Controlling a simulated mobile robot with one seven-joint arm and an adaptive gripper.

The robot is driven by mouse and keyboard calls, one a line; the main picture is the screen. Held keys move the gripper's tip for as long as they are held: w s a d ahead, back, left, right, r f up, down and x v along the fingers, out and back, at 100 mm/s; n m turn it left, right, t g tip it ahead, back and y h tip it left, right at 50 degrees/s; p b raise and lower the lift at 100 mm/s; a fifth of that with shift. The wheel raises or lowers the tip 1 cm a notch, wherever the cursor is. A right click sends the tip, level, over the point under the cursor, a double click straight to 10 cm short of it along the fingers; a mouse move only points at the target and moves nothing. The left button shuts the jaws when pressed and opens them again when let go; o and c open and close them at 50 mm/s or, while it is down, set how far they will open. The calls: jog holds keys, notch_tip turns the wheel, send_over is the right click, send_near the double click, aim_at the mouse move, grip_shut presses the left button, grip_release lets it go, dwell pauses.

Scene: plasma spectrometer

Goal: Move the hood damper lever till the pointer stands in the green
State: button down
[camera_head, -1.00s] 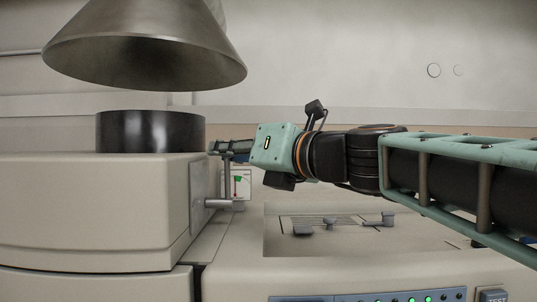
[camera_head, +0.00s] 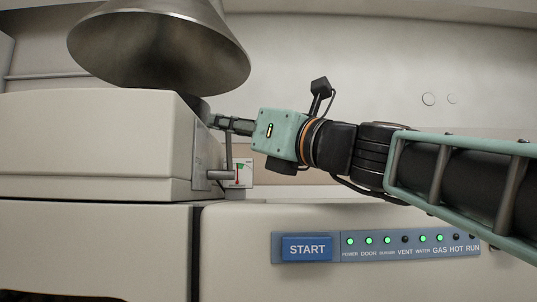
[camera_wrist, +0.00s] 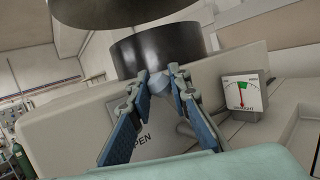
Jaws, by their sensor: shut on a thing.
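The steel hood (camera_head: 160,48) hangs over the instrument at upper left. The damper lever is a thin grey post (camera_head: 229,150) rising from a bracket on the instrument's side. My gripper (camera_head: 216,121) is at the lever's top end; in the wrist view, my gripper (camera_wrist: 160,80) is shut on its pale blue-grey knob (camera_wrist: 158,84). Its blue finger pads hide part of the lever. The gauge (camera_head: 243,173) stands just behind the lever; in the wrist view, the gauge (camera_wrist: 244,95) shows a red pointer nearly upright, its tip at or close to the left part of the green band.
The beige instrument body (camera_head: 80,140) lies left of the lever. The front panel has a blue START button (camera_head: 307,248) and several lit lamps. A black collar (camera_wrist: 148,50) stands under the hood. A green gas cylinder (camera_wrist: 21,160) is far left in the wrist view.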

jog(key=shift+s+f+n+y+b, duration=0.45)
jog(key=shift+n+b, duration=0.25)
jog(key=shift+b, duration=0.8)
jog(key=shift+r+y, duration=0.15)
jog(key=shift+y, duration=0.1)
jog(key=c, duration=2)
grip_release()
jog(key=shift+c, duration=0.2)
jog(key=shift+r, duration=0.15)
